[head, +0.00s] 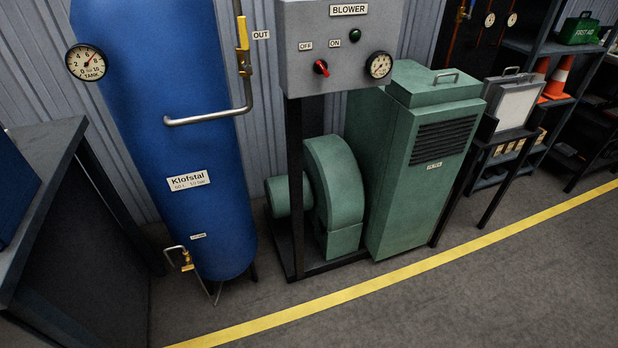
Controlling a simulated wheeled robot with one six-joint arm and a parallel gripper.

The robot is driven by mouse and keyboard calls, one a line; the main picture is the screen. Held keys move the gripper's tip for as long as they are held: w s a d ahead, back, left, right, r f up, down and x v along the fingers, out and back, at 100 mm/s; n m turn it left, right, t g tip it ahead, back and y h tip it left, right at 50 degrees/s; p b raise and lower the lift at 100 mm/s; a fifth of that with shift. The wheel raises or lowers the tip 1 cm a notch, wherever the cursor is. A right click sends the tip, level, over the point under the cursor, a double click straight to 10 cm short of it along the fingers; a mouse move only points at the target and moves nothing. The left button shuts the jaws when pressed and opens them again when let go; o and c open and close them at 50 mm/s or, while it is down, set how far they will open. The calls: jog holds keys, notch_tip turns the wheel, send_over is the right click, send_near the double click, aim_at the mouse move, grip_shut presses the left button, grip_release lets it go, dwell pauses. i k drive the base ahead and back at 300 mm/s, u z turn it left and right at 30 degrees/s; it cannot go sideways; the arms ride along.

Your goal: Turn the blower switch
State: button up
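The blower panel (308,72) is a grey box labelled BLOWER, on dark posts in the upper middle of the head view. Its red rotary switch (321,68) sits below and between the OFF label (306,45) and the ON label (334,43). The knob's pointer looks tilted to the upper left, toward OFF. A dark green lamp (355,35) is right of the ON label and looks unlit. A round gauge (378,65) is at the panel's right side. My gripper is not in view.
A blue tank (165,130) with a curved pipe (210,118) stands left of the panel. The green blower (335,185) and green cabinet (425,160) stand below and right. A dark bench (45,150) is at the left. The floor beyond the yellow line (400,268) is clear.

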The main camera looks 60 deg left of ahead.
aim_at(319, 67)
jog(key=u, duration=1.5)
jog(key=i, duration=0.15)
